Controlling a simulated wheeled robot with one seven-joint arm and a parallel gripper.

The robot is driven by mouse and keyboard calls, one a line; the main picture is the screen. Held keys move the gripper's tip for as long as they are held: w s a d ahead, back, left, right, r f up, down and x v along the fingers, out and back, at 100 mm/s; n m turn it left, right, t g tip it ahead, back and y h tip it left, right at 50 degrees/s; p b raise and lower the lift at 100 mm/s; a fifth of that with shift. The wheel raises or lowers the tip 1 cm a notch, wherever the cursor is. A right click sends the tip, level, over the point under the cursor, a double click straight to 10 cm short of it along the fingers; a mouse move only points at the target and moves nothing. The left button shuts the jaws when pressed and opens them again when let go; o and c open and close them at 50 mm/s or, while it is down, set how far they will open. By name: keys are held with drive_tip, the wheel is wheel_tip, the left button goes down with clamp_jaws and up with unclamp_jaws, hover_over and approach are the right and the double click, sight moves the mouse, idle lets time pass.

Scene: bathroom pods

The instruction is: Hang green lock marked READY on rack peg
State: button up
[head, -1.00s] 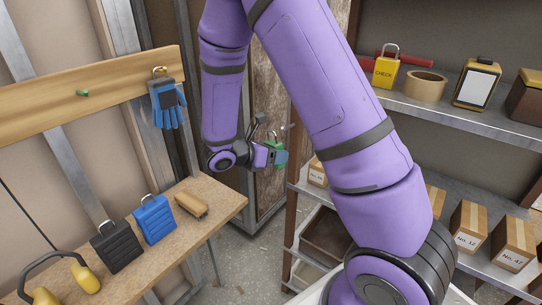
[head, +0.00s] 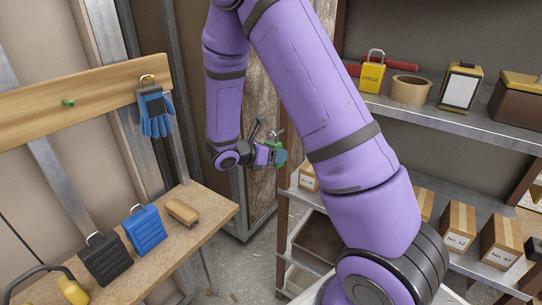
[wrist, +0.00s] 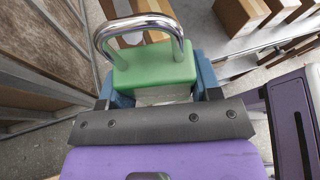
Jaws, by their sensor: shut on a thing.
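My gripper (head: 268,154) is shut on the green lock (head: 279,157) and holds it in the air between the workbench and the shelves. In the wrist view the green lock (wrist: 155,64) sits between the blue fingertips, its shiny shackle arching across the top of the picture. The READY marking cannot be read in these views. The wooden rack board (head: 40,111) is on the wall at left. A green-tipped peg (head: 68,102) on it is bare. Another peg (head: 148,79) holds blue gloves (head: 156,114). My gripper is well to the right of the rack and lower.
The workbench (head: 203,217) below the rack holds a black lock (head: 106,259), a blue lock (head: 144,229), a brush (head: 182,212) and yellow ear defenders (head: 73,291). A yellow CHECK lock (head: 371,77) stands on the right shelf (head: 430,115). Boxes fill the lower shelf.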

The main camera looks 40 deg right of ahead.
drive_tip(key=shift+w+d+f, duration=0.15)
drive_tip(key=shift+w+d, duration=0.05)
drive_tip(key=shift+d, duration=0.35)
drive_tip(key=shift+w+d+f, duration=0.15)
drive_tip(key=shift+d+f, duration=0.05)
drive_tip(key=shift+d, duration=0.3)
drive_tip(key=shift+w+d+f, duration=0.15)
drive_tip(key=shift+w+d, duration=0.05)
drive_tip(key=shift+d, duration=0.35)
drive_tip(key=o, duration=1.1)
drive_tip(key=v, duration=1)
drive_tip(key=shift+a+r, duration=0.15)
drive_tip(key=shift+a, duration=0.2)
